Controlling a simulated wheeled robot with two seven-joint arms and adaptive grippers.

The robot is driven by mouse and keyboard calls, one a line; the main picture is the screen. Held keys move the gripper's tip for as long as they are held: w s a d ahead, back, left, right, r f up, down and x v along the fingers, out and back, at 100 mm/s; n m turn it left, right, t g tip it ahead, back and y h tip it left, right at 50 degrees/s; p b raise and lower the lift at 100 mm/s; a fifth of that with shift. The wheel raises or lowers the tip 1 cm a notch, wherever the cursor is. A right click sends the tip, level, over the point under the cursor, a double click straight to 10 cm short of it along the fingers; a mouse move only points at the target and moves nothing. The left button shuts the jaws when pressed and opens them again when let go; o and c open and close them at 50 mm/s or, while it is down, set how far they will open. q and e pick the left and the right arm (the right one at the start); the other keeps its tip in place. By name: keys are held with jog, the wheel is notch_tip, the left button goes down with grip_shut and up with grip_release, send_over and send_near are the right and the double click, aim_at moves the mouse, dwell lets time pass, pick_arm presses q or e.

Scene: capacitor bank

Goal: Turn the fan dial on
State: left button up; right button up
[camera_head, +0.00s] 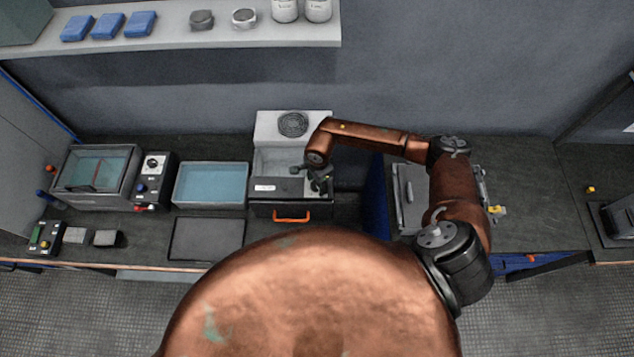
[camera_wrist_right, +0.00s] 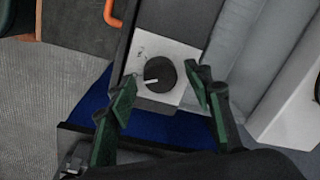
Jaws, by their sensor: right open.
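The fan dial (camera_wrist_right: 160,74) is a round black knob with a white pointer line on a pale plate, seen in the right wrist view. My right gripper (camera_wrist_right: 158,98) is open, its green-padded fingers on either side of the dial in that view; I cannot tell whether they touch it. In the head view my right gripper (camera_head: 318,184) is at the front right of the fume box (camera_head: 290,130), which has a round fan grille (camera_head: 293,124) at its back. The dial is hidden there by the gripper. My left gripper is not in view.
An orange handle (camera_head: 292,216) sticks out at the front of the box. A blue-liquid tray (camera_head: 211,184) and a control box with a dial (camera_head: 154,180) stand to the left. A grey case (camera_head: 410,200) lies to the right. A shelf (camera_head: 180,36) runs above.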

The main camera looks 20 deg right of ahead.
jog(key=shift+c, duration=0.6)
jog(key=c, duration=1)
jog(key=shift+c, duration=0.2)
